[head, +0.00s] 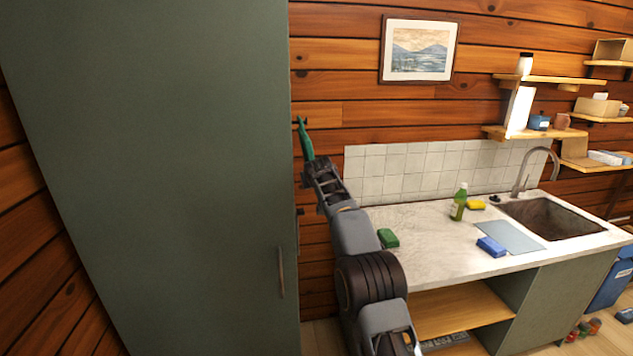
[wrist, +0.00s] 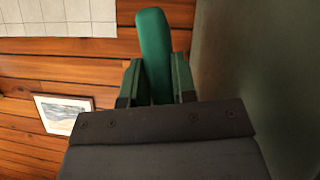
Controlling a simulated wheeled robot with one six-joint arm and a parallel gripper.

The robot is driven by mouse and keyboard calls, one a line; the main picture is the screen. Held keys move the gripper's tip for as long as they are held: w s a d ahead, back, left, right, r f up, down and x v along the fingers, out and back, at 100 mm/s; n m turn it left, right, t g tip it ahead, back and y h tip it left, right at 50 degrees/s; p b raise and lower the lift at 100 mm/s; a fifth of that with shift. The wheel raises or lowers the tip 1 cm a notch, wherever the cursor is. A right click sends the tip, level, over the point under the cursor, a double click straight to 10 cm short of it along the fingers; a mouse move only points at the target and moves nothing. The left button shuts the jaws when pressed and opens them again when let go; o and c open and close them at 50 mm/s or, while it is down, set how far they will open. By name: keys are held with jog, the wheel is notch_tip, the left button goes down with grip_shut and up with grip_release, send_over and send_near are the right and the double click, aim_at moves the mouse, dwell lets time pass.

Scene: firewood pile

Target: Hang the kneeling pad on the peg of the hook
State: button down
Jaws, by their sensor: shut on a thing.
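The green kneeling pad (head: 307,142) is held up beside the right edge of the tall grey-green cabinet, in front of the plank wall. My gripper (head: 315,165) is shut on its lower end, and the pad stands nearly upright, seen edge-on. In the wrist view the pad (wrist: 153,40) runs between the two fingers of my gripper (wrist: 157,78) and sticks out past them. The hook cannot be made out surely. Small dark pieces (head: 300,212) show on the wall by the cabinet edge, partly hidden, and one lies close to the pad's top; contact cannot be told.
The tall cabinet (head: 160,170) stands close on the left. A counter (head: 420,232) with a green sponge (head: 388,238), bottle (head: 459,202), blue sponge (head: 491,246) and sink (head: 550,215) is on the right. A framed picture (head: 419,49) and shelves (head: 550,79) are on the wall.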

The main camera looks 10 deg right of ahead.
jog(key=c, duration=0.8)
grip_release()
jog(key=shift+c, duration=0.2)
